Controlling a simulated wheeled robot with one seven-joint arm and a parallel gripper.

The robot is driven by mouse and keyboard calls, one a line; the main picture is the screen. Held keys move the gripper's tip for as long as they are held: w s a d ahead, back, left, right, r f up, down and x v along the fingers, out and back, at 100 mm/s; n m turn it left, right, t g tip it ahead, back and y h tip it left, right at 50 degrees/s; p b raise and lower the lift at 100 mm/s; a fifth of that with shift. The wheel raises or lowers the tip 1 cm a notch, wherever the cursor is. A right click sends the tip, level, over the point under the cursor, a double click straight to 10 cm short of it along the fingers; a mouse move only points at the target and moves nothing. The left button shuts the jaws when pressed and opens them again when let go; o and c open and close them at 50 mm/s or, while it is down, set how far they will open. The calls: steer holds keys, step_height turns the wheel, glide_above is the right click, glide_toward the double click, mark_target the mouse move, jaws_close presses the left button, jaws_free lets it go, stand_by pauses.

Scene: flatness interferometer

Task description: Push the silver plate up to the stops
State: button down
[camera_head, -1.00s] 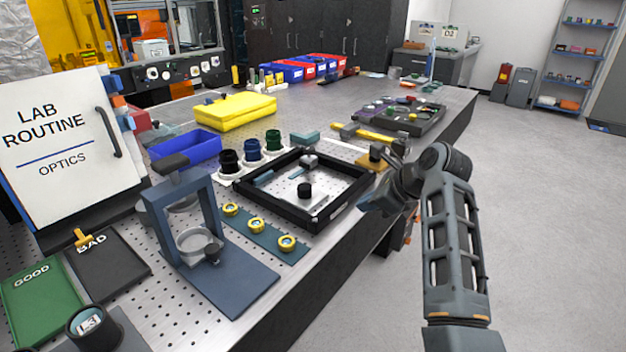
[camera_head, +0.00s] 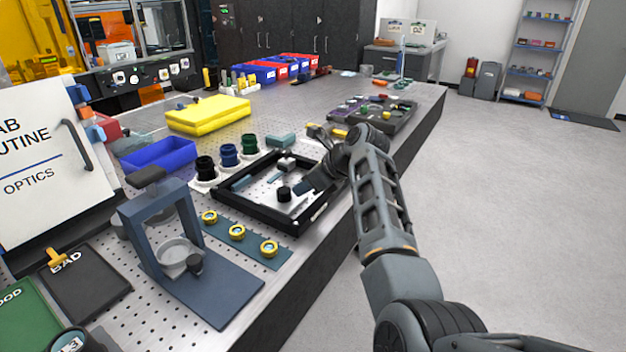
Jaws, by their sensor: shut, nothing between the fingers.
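The silver plate (camera_head: 275,199), with a short black knob (camera_head: 284,194) on top, lies inside a black square frame (camera_head: 255,217) on the bench. My gripper (camera_head: 303,196) is shut and empty. It reaches over the frame's right side, just right of the knob, and covers part of the plate's right side. I cannot tell whether it touches the plate. A grey-blue bar (camera_head: 243,183) at the frame's left and a small grey block (camera_head: 287,163) at its back may be the stops. The gap between them and the plate is unclear.
Several yellow ringed lenses (camera_head: 237,232) lie on a strip in front of the frame. A blue press-like stand (camera_head: 165,215) is at the left. Dark jars (camera_head: 229,155) stand behind the frame. A dark tray (camera_head: 385,115) lies farther back. The floor at right is clear.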

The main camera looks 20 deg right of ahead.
mark_target(273, 192)
steer(key=shift+w+a+f, duration=0.2)
steer(key=shift+w+f, duration=0.05)
steer(key=shift+f, duration=0.1)
steer(key=w+a+b, duration=0.1)
steer(key=w, duration=0.1)
steer(key=w+a+b, duration=0.1)
steer(key=w+a, duration=0.1)
steer(key=w+a+b, duration=0.1)
steer(key=w+a, duration=0.1)
steer(key=w, duration=0.1)
steer(key=shift+a+f, duration=0.15)
steer(key=shift+a, duration=0.1)
steer(key=shift+w+a, duration=0.2)
steer(key=shift+a, duration=0.05)
steer(key=shift+r, duration=0.2)
